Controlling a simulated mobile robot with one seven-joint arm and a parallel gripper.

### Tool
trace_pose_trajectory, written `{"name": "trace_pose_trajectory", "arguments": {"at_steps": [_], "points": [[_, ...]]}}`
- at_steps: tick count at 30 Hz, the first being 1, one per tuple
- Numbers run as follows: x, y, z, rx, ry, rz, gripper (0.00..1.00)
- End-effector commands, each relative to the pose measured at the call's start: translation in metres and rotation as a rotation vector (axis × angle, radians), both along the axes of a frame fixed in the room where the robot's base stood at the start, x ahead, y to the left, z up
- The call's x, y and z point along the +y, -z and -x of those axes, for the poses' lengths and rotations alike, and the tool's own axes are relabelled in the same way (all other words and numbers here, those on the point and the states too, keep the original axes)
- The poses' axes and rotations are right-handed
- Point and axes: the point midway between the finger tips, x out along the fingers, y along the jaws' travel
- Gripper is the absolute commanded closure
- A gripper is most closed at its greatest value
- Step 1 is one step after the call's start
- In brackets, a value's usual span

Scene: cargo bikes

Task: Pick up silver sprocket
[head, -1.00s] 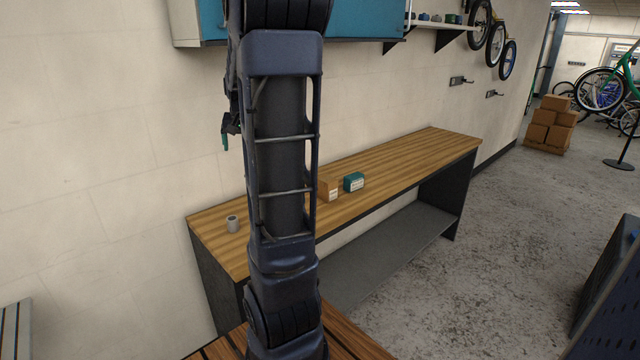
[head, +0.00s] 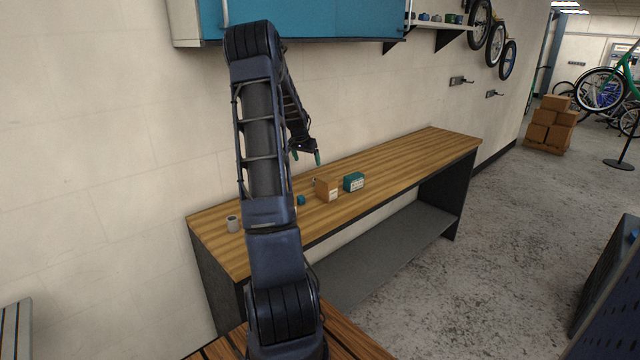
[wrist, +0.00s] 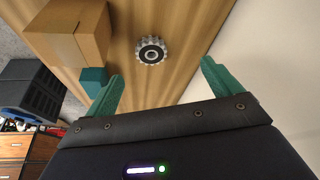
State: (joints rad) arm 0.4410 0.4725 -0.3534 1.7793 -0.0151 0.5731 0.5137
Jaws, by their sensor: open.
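The silver sprocket (wrist: 151,50) shows in the wrist view as a toothed ring with a dark centre, on the wooden workbench (wrist: 185,35). It is ahead of my gripper (wrist: 162,70), roughly midway between the two green fingers in the picture. The fingers are apart, with nothing between them. In the head view my gripper (head: 306,157) hangs above the back of the workbench (head: 420,158), behind the cardboard box. I cannot clearly make out the sprocket in the head view; the box seems to hide most of it.
The cardboard box (head: 327,190) stands beside the sprocket, with a small teal block (head: 301,200) left of it and a teal box (head: 353,182) right of it. A grey cylinder (head: 233,224) stands at the bench's left end.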

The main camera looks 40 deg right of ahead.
Motion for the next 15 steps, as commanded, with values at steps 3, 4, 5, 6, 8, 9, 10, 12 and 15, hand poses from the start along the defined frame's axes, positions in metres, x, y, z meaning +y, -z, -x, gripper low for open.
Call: {"name": "trace_pose_trajectory", "arguments": {"at_steps": [3,4,5,6,8,9,10,12,15], "points": [[-0.022,0.016,0.002,0.007,0.032,0.012,0.10],[-0.026,0.018,0.002,0.008,0.038,0.014,0.10],[-0.028,0.020,0.003,0.009,0.043,0.015,0.10],[-0.031,0.022,0.003,0.009,0.047,0.016,0.10],[-0.034,0.025,0.003,0.010,0.050,0.018,0.10],[-0.035,0.027,0.003,0.010,0.051,0.018,0.10],[-0.036,0.029,0.003,0.011,0.052,0.018,0.10],[-0.038,0.035,0.002,0.011,0.052,0.018,0.10],[-0.043,0.048,0.001,0.011,0.050,0.017,0.10]]}}
